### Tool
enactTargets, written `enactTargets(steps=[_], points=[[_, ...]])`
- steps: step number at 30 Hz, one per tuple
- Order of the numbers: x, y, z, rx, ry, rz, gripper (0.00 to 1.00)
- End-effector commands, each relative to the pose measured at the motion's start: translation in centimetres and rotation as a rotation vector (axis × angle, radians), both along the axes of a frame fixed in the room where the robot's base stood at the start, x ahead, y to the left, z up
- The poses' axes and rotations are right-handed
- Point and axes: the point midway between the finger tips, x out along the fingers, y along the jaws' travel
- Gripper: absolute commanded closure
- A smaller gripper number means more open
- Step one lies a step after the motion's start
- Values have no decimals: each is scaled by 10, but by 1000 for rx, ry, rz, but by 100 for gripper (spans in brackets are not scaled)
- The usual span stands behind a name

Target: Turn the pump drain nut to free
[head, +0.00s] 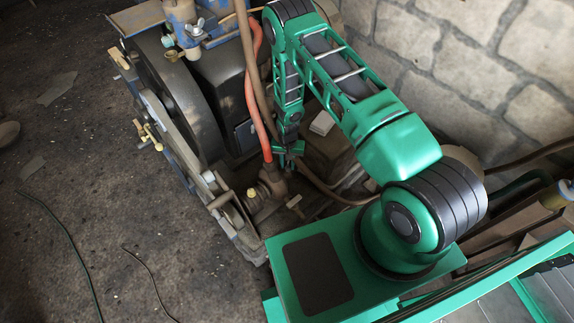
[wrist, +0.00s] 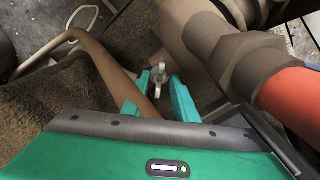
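The pump drain nut appears to be the small grey metal wing nut (wrist: 158,76) in the middle of the wrist view, with one wing up and one down. My gripper (wrist: 157,92) is open, its two teal fingers apart on either side of the nut. I see a gap at each side; whether the fingertips reach as deep as the nut is hard to tell. In the head view my gripper (head: 288,158) hangs beside the pump body (head: 271,186) at the foot of the red hose. The nut is hidden there.
The red hose (wrist: 292,105) and its large hex fitting (wrist: 240,60) are close on the right in the wrist view. A brown hose (wrist: 108,68) curves past on the left. In the head view, the engine flywheel (head: 178,95) stands left and a stone wall (head: 470,60) behind.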

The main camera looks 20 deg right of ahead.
Motion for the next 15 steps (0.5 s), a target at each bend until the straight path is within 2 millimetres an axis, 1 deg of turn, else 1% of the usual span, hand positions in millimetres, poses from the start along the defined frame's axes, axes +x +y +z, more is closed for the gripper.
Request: enactTargets(steps=[5,12,15], points=[[2,0,26,1,-3,0,74],[2,1,69,2,-2,0,74],[2,1,83,2,-2,0,74]])
